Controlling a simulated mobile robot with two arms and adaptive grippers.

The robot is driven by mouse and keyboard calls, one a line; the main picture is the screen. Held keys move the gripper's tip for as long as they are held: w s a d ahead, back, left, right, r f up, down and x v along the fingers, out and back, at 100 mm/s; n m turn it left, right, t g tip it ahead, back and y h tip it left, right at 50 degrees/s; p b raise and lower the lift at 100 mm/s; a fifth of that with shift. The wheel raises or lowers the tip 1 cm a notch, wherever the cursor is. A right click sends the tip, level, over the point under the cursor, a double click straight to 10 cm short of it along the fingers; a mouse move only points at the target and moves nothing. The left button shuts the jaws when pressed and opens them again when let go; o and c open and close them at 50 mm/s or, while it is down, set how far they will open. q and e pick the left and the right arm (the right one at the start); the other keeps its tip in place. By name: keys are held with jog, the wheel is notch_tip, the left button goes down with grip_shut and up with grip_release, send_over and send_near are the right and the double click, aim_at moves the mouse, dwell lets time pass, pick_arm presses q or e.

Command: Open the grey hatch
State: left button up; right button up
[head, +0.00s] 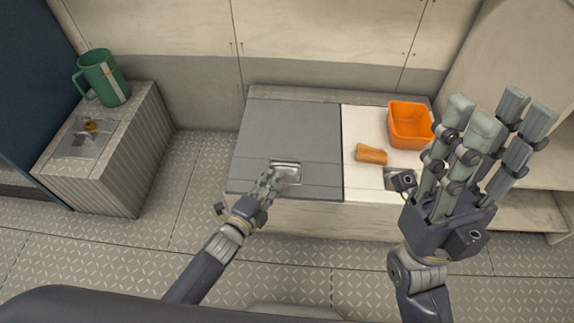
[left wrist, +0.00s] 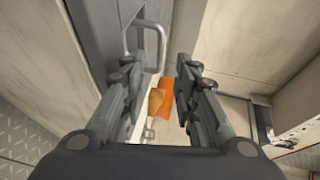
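The grey hatch (head: 290,128) lies closed and flat on the locker top, left of a white panel. Its metal handle (head: 287,171) is near the front edge. In the left wrist view the hatch (left wrist: 95,70) is on the left, with the looped handle (left wrist: 158,40) standing out from it beyond my fingertips. My left gripper (head: 272,180) is at the handle's left end, its fingers apart with nothing seen held; it also shows in the left wrist view (left wrist: 163,72). Whether it touches the handle is unclear. My right gripper (head: 500,110) is raised, open and empty.
An orange bin (head: 406,126) and a tan block (head: 370,154) rest on the white panel (head: 358,185), right of the hatch. A green mug (head: 104,78) stands on a ribbed box (head: 137,150) at left. Bare diamond-plate floor (head: 195,185) lies between box and locker.

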aim_at(286, 164)
pick_arm(q)
jog(key=b+x, duration=0.3)
jog(key=x, duration=0.6)
jog(key=shift+f, duration=0.1)
grip_shut()
